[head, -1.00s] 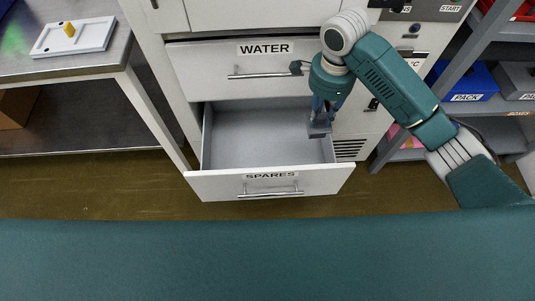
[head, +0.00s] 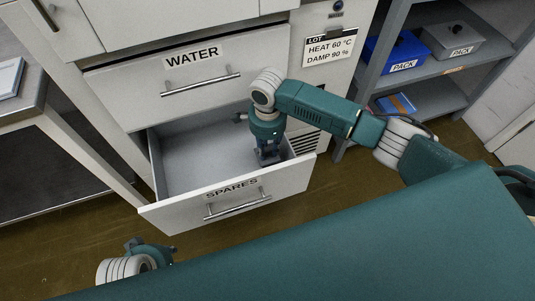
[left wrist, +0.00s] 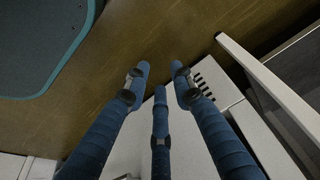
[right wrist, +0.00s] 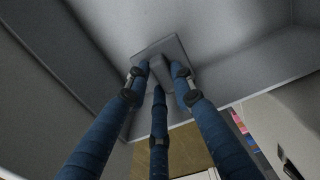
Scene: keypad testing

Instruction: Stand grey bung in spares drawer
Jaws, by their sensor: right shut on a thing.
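The spares drawer (head: 228,199), with a white front labelled SPARES, is pulled open below the WATER drawer. My right gripper (head: 268,158) points down inside it, near its right end. In the right wrist view, the right gripper (right wrist: 161,72) is shut on the grey bung (right wrist: 158,48), which has a square flat plate and a narrower stem between the fingers. The plate is close to the grey drawer floor; I cannot tell if it touches. My left gripper (left wrist: 160,75) is empty, its fingers apart, over the brown floor; only part of that arm shows at the head view's lower left.
The WATER drawer (head: 190,85) is closed above. The spares drawer's left part (head: 195,160) is bare. A steel bench (head: 30,100) stands at left. A shelf with a blue PACK box (head: 398,55) and a grey one (head: 450,42) stands at right.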

